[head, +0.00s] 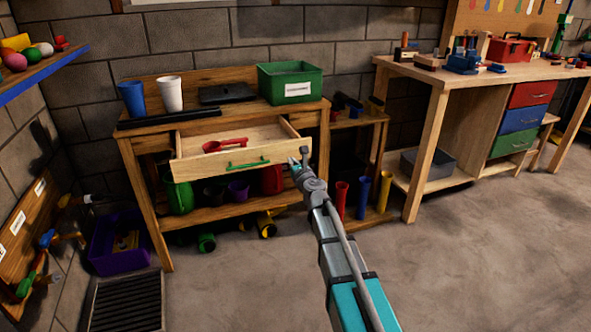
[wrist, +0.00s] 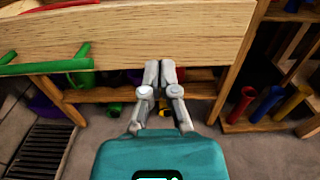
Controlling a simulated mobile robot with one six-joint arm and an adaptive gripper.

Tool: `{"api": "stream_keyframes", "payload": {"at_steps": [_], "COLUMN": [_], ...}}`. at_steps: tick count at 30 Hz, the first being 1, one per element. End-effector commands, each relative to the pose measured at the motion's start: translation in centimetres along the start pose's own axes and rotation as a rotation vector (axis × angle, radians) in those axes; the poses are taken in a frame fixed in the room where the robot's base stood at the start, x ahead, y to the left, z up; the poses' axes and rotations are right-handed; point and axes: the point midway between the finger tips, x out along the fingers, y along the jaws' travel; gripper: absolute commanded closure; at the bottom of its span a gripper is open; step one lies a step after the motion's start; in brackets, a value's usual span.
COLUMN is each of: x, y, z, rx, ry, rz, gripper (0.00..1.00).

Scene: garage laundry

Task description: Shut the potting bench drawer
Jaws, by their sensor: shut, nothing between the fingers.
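The potting bench (head: 196,207) stands against the block wall in the head view. Its wooden drawer (head: 200,171) is pulled out toward me, with a green bar handle (head: 248,163) on its front. A red tool (head: 226,145) lies inside the drawer. My gripper (head: 299,160) is at the right end of the drawer front. In the wrist view my gripper (wrist: 160,68) has its fingers together and empty, at the lower edge of the drawer front (wrist: 200,38). The green handle (wrist: 45,65) is to its left there. I cannot tell whether the fingertips touch the wood.
A green bin (head: 290,88), a blue cup (head: 132,98) and a white cup (head: 169,94) stand on the bench top. A low shelf with coloured tubes (head: 362,197) is to its right, beside a workbench (head: 437,106). A purple crate (head: 118,242) sits left.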

Motion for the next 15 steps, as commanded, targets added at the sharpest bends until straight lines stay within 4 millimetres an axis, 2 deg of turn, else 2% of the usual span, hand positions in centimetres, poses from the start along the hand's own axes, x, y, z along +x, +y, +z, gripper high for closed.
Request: {"api": "stream_keyframes", "payload": {"at_steps": [1, 6, 15], "x": [1.2, 3.1, 4.4], "y": [-0.1, 0.0, 0.0], "z": [0.0, 0.0, 0.0], "rx": [0.0, 0.0, 0.0], "ry": [0.0, 0.0, 0.0], "rz": [0.0, -0.001, -0.002], "gripper": [1.0, 1.0, 1.0]}}
